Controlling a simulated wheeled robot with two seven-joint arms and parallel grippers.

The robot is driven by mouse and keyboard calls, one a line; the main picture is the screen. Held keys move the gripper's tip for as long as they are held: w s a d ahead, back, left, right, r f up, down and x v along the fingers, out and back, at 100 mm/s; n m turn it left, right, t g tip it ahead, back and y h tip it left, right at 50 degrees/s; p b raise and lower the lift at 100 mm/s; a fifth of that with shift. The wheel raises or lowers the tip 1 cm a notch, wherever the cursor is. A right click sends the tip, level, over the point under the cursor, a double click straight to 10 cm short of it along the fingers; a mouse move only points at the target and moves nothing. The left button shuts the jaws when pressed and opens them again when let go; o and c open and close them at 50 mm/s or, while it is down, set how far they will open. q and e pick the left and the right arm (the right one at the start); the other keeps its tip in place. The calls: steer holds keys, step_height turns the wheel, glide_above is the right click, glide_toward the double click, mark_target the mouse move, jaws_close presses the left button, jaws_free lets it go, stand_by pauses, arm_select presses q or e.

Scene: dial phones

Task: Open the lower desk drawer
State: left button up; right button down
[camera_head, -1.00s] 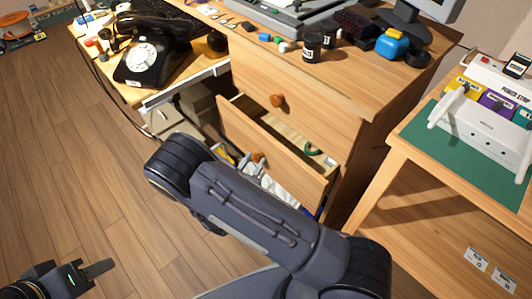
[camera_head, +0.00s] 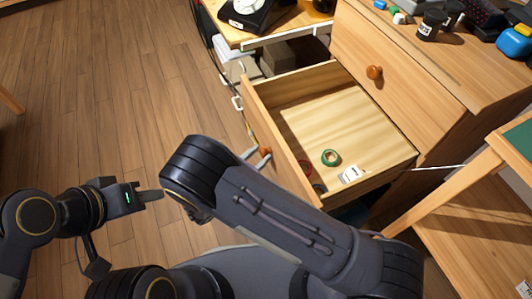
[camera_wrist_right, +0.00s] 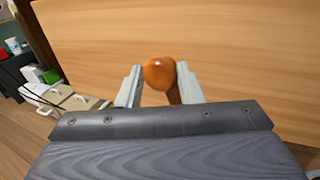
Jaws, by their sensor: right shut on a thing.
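The lower desk drawer (camera_head: 340,120) stands pulled well out of the wooden desk in the head view, and its inside shows. Its round orange-brown knob (camera_wrist_right: 160,73) sits between the fingers of my right gripper (camera_wrist_right: 158,86) in the right wrist view, and the gripper is shut on it. In the head view my right arm covers most of that gripper and part of the drawer front (camera_head: 280,140). My left gripper (camera_head: 148,196) is over the floor at the left, away from the desk; its finger gap is not clear.
A green tape roll (camera_head: 331,157) and a white labelled item (camera_head: 351,175) lie in the drawer. The upper drawer (camera_head: 400,75) is shut. A black dial phone (camera_head: 250,12) is on the left desk part. A side table (camera_head: 460,170) stands close at right. Floor at left is clear.

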arm_select(q)
steer(key=shift+s+a, duration=0.1)
steer(key=shift+a, duration=0.25)
arm_select(e)
steer(key=shift+s+a, duration=0.25)
steer(key=shift+a, duration=0.45)
steer(key=c, duration=1)
jaws_free()
arm_select(q)
steer(key=shift+r+p, duration=0.7)
steer(key=shift+p, duration=0.05)
arm_select(e)
steer(key=v, duration=0.8)
steer(key=shift+d+r, duration=0.1)
